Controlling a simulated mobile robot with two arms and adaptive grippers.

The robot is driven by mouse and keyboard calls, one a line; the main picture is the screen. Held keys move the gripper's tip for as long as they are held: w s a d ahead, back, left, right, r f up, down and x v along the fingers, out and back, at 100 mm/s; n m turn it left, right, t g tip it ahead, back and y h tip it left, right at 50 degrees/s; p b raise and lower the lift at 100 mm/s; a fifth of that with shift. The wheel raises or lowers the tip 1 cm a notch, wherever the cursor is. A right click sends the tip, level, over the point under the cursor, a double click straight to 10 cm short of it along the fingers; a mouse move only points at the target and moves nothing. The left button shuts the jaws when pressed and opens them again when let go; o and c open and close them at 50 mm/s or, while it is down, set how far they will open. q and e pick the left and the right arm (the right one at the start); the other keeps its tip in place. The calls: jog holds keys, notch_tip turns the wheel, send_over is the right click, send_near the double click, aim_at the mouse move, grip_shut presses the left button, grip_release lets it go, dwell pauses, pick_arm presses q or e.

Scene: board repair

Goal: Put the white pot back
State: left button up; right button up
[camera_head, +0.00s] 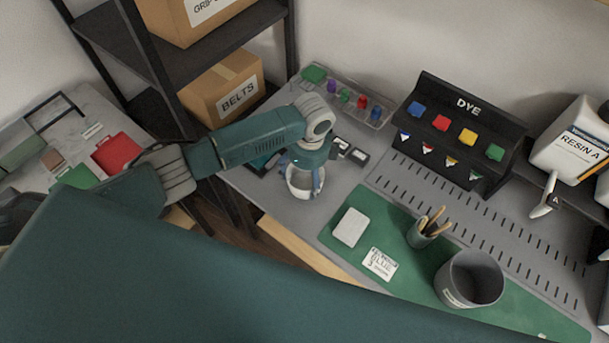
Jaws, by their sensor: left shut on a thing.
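The white pot (297,190) is small and round, with an open top, near the left front edge of the grey worktop. My left gripper (305,180) points down over it and is shut on it, with a finger at the pot's right side. The gripper's body hides part of the pot's top. I cannot tell whether the pot touches the worktop or hangs just above it. My right gripper is not in view.
Behind the gripper stand small dark-framed pieces (350,150) and a clear tray of coloured bottles (350,99). To the right are a green mat (389,223) with a white block (350,227), a brush cup (421,236) and a grey bin (469,279). A DYE rack (455,125) stands behind.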

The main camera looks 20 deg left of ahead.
aim_at(307, 186)
pick_arm(q)
jog(key=o, duration=2)
jog(key=shift+f, duration=0.15)
notch_tip(307, 186, up, 12)
jog(key=b, duration=0.1)
jog(key=shift+d+r, duration=0.2)
jog(key=shift+d, duration=0.25)
